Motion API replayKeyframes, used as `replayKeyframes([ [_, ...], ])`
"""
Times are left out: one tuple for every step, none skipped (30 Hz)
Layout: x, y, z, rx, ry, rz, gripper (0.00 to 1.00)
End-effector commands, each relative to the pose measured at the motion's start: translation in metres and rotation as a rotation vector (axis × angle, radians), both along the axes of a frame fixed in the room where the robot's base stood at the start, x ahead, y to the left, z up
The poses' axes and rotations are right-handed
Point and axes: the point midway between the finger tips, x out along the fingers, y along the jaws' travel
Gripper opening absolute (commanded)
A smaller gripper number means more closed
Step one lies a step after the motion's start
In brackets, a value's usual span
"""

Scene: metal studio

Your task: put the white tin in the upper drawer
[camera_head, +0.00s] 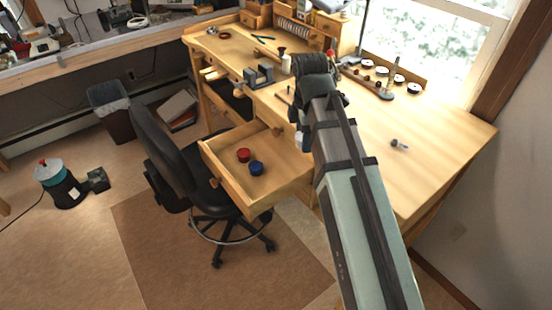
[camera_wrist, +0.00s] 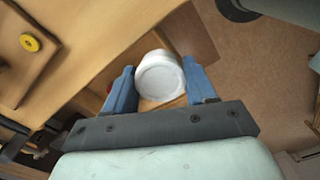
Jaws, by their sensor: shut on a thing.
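The white tin (camera_wrist: 160,78) is between the blue fingers of my gripper (camera_wrist: 157,70) in the wrist view, and the gripper is shut on it. The drawer is open below the bench top. A red tin (camera_head: 243,155) and a blue tin (camera_head: 256,168) lie in it. In the wrist view wood shows beneath the white tin; its height above that wood cannot be told.
The wooden bench top (camera_head: 440,135) lies right of the drawer, with a small vise-like block (camera_head: 258,76) near its left part. A black office chair (camera_head: 165,150) stands against the drawer's left side. A yellow round thing (camera_wrist: 30,43) shows at the wrist view's upper left.

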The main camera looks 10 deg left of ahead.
Motion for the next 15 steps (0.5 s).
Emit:
replayKeyframes([
  [0.0, 0.009, -0.008, -0.001, 0.003, 0.077, 0.25],
  [0.001, 0.014, -0.012, -0.001, 0.003, 0.126, 0.25],
  [0.002, 0.021, -0.019, -0.001, 0.003, 0.191, 0.25],
  [0.002, 0.025, -0.024, -0.001, 0.004, 0.241, 0.25],
  [0.003, 0.03, -0.029, -0.001, 0.003, 0.29, 0.25],
  [0.004, 0.037, -0.037, -0.001, 0.003, 0.357, 0.25],
  [0.005, 0.042, -0.042, -0.001, 0.004, 0.407, 0.25],
  [0.006, 0.047, -0.047, -0.001, 0.003, 0.457, 0.25],
  [0.007, 0.053, -0.055, -0.001, 0.003, 0.524, 0.25],
  [0.007, 0.058, -0.061, 0.0, 0.004, 0.574, 0.25],
  [0.008, 0.063, -0.066, -0.001, 0.003, 0.621, 0.25],
  [0.008, 0.068, -0.073, -0.001, 0.003, 0.681, 0.25],
  [0.008, 0.072, -0.077, 0.0, 0.003, 0.724, 0.25],
  [0.009, 0.076, -0.081, -0.001, 0.003, 0.765, 0.25],
  [0.009, 0.081, -0.087, -0.001, 0.002, 0.816, 0.25],
])
